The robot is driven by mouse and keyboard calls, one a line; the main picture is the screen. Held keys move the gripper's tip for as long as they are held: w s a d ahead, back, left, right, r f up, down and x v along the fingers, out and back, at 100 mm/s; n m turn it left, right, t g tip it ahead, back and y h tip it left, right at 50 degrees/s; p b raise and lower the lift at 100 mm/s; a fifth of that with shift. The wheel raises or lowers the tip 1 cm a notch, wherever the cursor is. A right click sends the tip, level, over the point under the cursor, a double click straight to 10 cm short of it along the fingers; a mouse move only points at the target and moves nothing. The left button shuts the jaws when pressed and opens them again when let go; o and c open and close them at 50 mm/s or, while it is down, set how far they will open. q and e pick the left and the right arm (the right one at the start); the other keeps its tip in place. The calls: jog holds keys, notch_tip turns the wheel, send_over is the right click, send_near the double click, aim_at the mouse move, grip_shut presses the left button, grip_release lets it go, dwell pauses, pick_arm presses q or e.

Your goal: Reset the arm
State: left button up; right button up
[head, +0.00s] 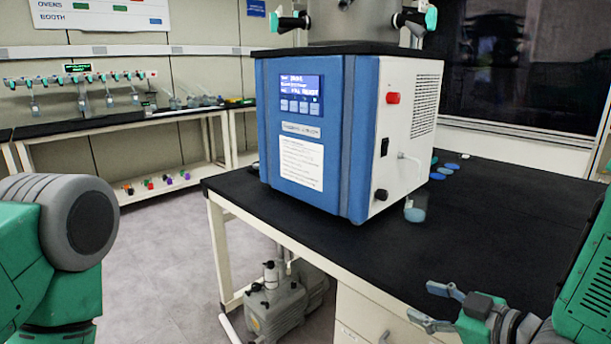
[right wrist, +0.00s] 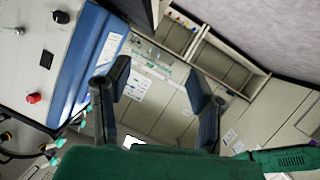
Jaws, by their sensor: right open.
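My right gripper (head: 436,306) is at the lower right of the head view, at the black bench's front edge, with its two fingers apart and nothing between them. In the right wrist view the right gripper (right wrist: 160,88) also shows two spread fingers with an empty gap. The blue and white freeze dryer (head: 310,130) stands on the black bench (head: 500,215), beyond and left of the gripper, apart from it. The freeze dryer (right wrist: 65,60) is at the left in the wrist view. Part of my left arm shows at the head view's left edge; its gripper is out of frame.
A small beaker with blue liquid (head: 415,211) stands beside the dryer's right side. Several blue discs (head: 447,169) lie behind it. A vacuum pump (head: 275,305) sits under the bench. The bench's right part is clear.

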jog(key=s+d+f+m+g+h+b, duration=0.1)
jog(key=s+f+m+g+h, duration=0.15)
jog(key=s+f, duration=0.5)
jog(key=s+d+f+m+g+h+b, duration=0.1)
jog(key=s+f+m+g+h, duration=0.2)
jog(key=f, duration=0.8)
jog(key=s+d+f+m+g+h, duration=0.1)
jog(key=s+f+g, duration=0.1)
jog(key=s, duration=0.4)
jog(key=s+d+f+m+g, duration=0.1)
jog(key=s+f+m, duration=0.1)
jog(key=s+f, duration=0.2)
jog(key=s+d+f+m+g+h+b, duration=0.1)
jog(key=s+d+f+m+g, duration=0.1)
jog(key=s, duration=0.8)
jog(key=shift+f+g+h, duration=0.35)
jog(key=shift+f, duration=0.45)
